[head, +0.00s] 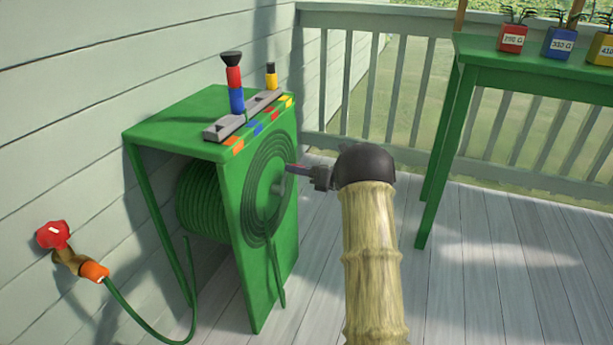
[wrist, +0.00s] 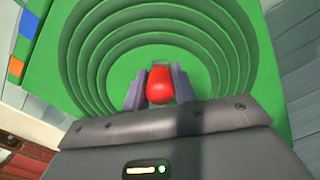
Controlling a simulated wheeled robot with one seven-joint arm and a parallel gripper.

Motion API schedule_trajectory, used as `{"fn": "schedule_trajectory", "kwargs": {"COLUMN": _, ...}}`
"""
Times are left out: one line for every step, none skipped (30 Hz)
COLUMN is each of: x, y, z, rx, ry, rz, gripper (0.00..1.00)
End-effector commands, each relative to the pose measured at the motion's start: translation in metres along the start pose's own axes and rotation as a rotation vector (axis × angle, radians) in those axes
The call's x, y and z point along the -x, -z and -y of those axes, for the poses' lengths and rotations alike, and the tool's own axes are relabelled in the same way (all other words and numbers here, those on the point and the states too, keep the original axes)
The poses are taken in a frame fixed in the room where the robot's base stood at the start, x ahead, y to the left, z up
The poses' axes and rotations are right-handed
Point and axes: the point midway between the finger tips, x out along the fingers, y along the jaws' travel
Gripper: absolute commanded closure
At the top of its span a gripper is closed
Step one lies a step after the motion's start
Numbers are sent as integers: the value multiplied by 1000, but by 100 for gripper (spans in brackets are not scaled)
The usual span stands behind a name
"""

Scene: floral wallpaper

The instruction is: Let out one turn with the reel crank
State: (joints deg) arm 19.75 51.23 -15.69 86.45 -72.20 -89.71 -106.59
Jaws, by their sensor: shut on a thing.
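The green hose reel (head: 265,190) stands against the wall, with ringed grooves on its side face and green hose (head: 200,195) wound inside. My gripper (head: 298,170) reaches its side face from the right. In the wrist view my gripper (wrist: 160,88) is shut on the red crank knob (wrist: 160,84), a finger on each side. The ringed reel face (wrist: 150,50) fills the background there.
A red tap (head: 53,234) on the left wall feeds a green hose. Nozzle pieces (head: 234,85) and a grey rack (head: 240,118) stand on the reel's top. A green table (head: 540,65) with several coloured pots is at the right. The deck floor between is clear.

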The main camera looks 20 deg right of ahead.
Motion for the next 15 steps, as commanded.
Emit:
{"fn": "schedule_trajectory", "kwargs": {"x": 1, "y": 2, "z": -1, "rx": 18, "ry": -1, "rz": 0, "gripper": 100}}
{"fn": "schedule_trajectory", "kwargs": {"x": 1, "y": 2, "z": -1, "rx": 27, "ry": -1, "rz": -1, "gripper": 100}}
{"fn": "schedule_trajectory", "kwargs": {"x": 1, "y": 2, "z": -2, "rx": 38, "ry": -1, "rz": -1, "gripper": 100}}
{"fn": "schedule_trajectory", "kwargs": {"x": 2, "y": 2, "z": -2, "rx": 45, "ry": -1, "rz": -1, "gripper": 100}}
{"fn": "schedule_trajectory", "kwargs": {"x": 2, "y": 1, "z": -3, "rx": 51, "ry": -1, "rz": -1, "gripper": 100}}
{"fn": "schedule_trajectory", "kwargs": {"x": 2, "y": 1, "z": -3, "rx": 56, "ry": 0, "rz": -1, "gripper": 100}}
{"fn": "schedule_trajectory", "kwargs": {"x": 2, "y": 1, "z": -4, "rx": 60, "ry": 0, "rz": -1, "gripper": 100}}
{"fn": "schedule_trajectory", "kwargs": {"x": 2, "y": 1, "z": -4, "rx": 62, "ry": 0, "rz": -1, "gripper": 100}}
{"fn": "schedule_trajectory", "kwargs": {"x": 2, "y": 0, "z": -4, "rx": 64, "ry": 0, "rz": -1, "gripper": 100}}
{"fn": "schedule_trajectory", "kwargs": {"x": 3, "y": 0, "z": -4, "rx": 65, "ry": 0, "rz": -1, "gripper": 100}}
{"fn": "schedule_trajectory", "kwargs": {"x": 3, "y": 0, "z": -4, "rx": 66, "ry": 0, "rz": -1, "gripper": 100}}
{"fn": "schedule_trajectory", "kwargs": {"x": 3, "y": 0, "z": -4, "rx": 66, "ry": 0, "rz": -2, "gripper": 100}}
{"fn": "schedule_trajectory", "kwargs": {"x": 3, "y": 0, "z": -4, "rx": 65, "ry": 0, "rz": -2, "gripper": 100}}
{"fn": "schedule_trajectory", "kwargs": {"x": 3, "y": 0, "z": -4, "rx": 65, "ry": 0, "rz": -2, "gripper": 100}}
{"fn": "schedule_trajectory", "kwargs": {"x": 3, "y": 1, "z": -4, "rx": 65, "ry": 0, "rz": -2, "gripper": 100}}
